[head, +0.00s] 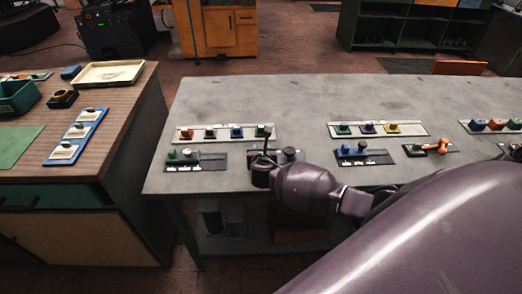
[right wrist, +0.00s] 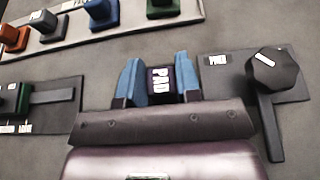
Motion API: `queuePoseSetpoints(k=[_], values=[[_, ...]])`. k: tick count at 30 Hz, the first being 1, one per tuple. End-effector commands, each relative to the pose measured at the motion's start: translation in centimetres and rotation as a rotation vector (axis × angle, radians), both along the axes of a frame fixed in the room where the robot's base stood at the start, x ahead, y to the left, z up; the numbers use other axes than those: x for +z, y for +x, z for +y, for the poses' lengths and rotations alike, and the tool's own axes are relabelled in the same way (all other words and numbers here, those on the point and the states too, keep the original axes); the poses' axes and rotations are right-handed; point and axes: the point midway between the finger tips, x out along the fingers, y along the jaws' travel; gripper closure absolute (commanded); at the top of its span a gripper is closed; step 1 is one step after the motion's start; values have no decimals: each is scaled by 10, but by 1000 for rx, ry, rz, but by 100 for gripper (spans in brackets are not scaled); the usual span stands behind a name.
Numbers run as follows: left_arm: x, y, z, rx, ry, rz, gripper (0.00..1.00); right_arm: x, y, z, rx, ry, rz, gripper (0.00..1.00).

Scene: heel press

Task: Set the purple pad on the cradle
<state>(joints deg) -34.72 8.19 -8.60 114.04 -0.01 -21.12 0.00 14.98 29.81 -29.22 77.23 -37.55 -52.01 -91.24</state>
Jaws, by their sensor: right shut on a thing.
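My right gripper (right wrist: 160,85) is shut on a dark purple pad (right wrist: 163,82) with a white "PAD" label, held between its blue fingertips. In the head view the right gripper (head: 262,172) is over the front left of the grey table, and the pad there is hidden. Just right of the fingers in the wrist view is a dark plate (right wrist: 215,75) with a printed label, a black knob (right wrist: 272,68) and a lever. I cannot tell which part is the cradle, or whether the pad touches anything below. My left gripper is not in view.
A pale tray (head: 198,139) behind the gripper holds orange, green, blue and dark blocks. A plate with a green knob (head: 171,154) lies left of the gripper. More trays and plates stand to the right. The back of the grey table (head: 290,95) is clear.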

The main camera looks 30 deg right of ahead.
Motion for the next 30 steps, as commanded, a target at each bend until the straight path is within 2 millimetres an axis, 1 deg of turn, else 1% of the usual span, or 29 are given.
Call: queuePoseSetpoints(k=[10, 11, 15, 16, 25, 30], values=[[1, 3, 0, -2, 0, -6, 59, -3, 0, 0, 1, 0, 0, 92], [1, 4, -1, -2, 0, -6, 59, -3, 0, 0, 1, 0, 0, 64], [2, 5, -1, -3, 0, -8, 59, -3, 0, 0, 0, 0, 0, 43], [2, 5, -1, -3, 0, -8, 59, -3, 0, 0, 0, 0, 0, 39], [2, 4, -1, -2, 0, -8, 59, -3, -1, 1, 0, 0, 0, 39], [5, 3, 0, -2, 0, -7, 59, 3, -12, 7, 1, 1, 1, 39]])
